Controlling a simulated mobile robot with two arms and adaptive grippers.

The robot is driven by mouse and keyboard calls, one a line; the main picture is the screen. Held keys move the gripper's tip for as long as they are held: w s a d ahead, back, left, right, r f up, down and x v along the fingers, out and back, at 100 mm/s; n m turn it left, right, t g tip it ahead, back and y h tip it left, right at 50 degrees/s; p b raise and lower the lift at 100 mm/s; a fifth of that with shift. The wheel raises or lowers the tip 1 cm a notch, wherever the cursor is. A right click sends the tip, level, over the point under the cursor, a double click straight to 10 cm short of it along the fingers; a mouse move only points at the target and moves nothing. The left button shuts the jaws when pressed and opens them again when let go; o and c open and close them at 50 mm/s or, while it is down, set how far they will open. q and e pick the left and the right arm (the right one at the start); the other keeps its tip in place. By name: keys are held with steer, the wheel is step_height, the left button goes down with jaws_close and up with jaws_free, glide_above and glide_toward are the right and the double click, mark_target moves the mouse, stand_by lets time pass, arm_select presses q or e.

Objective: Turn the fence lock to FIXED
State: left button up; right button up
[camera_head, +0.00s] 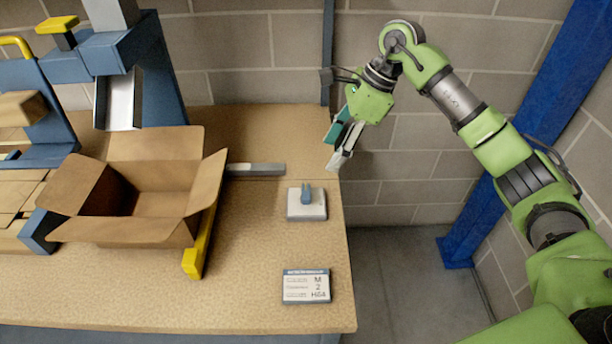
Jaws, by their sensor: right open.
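A small blue knob (306,194) stands on a pale square plate (307,211) at the right part of the bench; it looks like the fence lock. No FIXED marking is legible on it, so I cannot tell its setting. My right gripper (343,143) is open and empty, above the bench's right edge, beyond and to the right of the knob and apart from it. My left gripper is not in view.
An open cardboard box (155,203) stands left of the knob, beside a yellow bar (200,244). A grey metal bar (255,169) lies behind. A label card (306,286) lies near the front of the bench (150,297). Blue machinery (160,80) fills the back left.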

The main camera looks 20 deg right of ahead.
mark_target(309, 191)
steer(key=p+x, duration=0.2)
steer(key=x, duration=0.4)
steer(key=p+x, duration=0.1)
steer(key=x, duration=0.5)
steer(key=shift+s+f+p, duration=0.15)
steer(key=shift+s+p, duration=0.05)
steer(key=shift+p, duration=0.2)
steer(key=shift+a+f, duration=0.1)
steer(key=shift+f, duration=0.2)
steer(key=shift+w+a+f, duration=0.1)
steer(key=shift+f, duration=0.15)
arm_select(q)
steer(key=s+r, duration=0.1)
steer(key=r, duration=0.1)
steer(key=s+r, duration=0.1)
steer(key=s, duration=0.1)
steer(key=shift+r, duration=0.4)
arm_select(e)
steer(key=c, duration=1.1)
